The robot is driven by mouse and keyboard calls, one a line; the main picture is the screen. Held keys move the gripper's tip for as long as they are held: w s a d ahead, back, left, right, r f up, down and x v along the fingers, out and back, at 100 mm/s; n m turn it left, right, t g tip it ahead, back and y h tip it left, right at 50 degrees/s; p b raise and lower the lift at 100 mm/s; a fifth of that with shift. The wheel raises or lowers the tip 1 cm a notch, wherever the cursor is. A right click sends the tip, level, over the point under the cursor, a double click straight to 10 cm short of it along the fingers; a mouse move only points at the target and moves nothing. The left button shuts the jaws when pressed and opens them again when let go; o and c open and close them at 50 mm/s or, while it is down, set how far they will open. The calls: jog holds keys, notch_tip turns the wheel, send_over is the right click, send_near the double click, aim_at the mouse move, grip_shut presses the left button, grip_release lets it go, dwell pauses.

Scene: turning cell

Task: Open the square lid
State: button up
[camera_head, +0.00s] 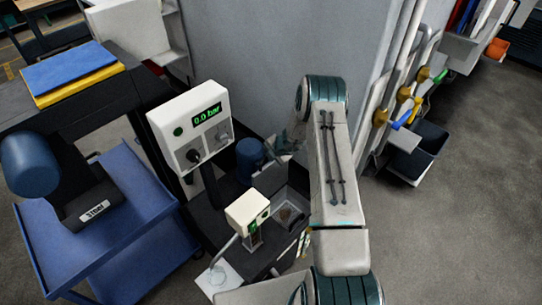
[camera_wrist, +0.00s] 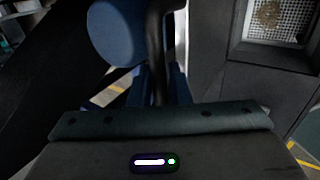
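A square opening (camera_head: 304,207) with a pale rim is set in the dark bench top, just left of my arm in the head view. A brown lump lies inside it. The wrist view shows the square opening (camera_wrist: 240,43) at top right, with a light mesh and brown matter inside. My gripper (camera_head: 282,148) is beyond the opening in the head view, near a blue cylinder (camera_head: 250,158), and partly hidden by my arm.
A white panel (camera_head: 170,122) reading 0.0 bar stands left of the blue cylinder. A small white device (camera_head: 247,211) stands beside the square opening. A blue cart (camera_head: 120,235) is at left, a grey wall (camera_head: 270,60) behind.

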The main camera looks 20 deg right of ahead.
jog(key=v, duration=1.3)
jog(key=shift+s+d+r, duration=0.15)
jog(key=shift+s+r, duration=0.1)
jog(key=shift+r, duration=0.05)
jog(key=s+a+r+n, duration=0.3)
jog(key=s+r+n, duration=0.1)
jog(key=r+n, duration=0.4)
jog(key=s+a+r+n+g+y, duration=0.1)
jog(key=s+a+r+n, duration=0.35)
jog(key=r+n, duration=0.35)
jog(key=s+a+r+n, duration=0.3)
jog(key=s+r+n, duration=0.1)
jog(key=r+n, duration=0.4)
jog(key=s+d+r+n+h, duration=0.1)
jog(key=s+r+n+h, duration=0.1)
jog(key=s+n, duration=0.8)
jog(key=s+d+r+n+h, duration=0.1)
jog(key=s+r+n+h, duration=0.1)
jog(key=s+n, duration=0.9)
jog(key=r+n, duration=0.1)
jog(key=n, duration=0.2)
jog(key=shift+r+g, duration=0.3)
jog(key=shift+g, duration=0.1)
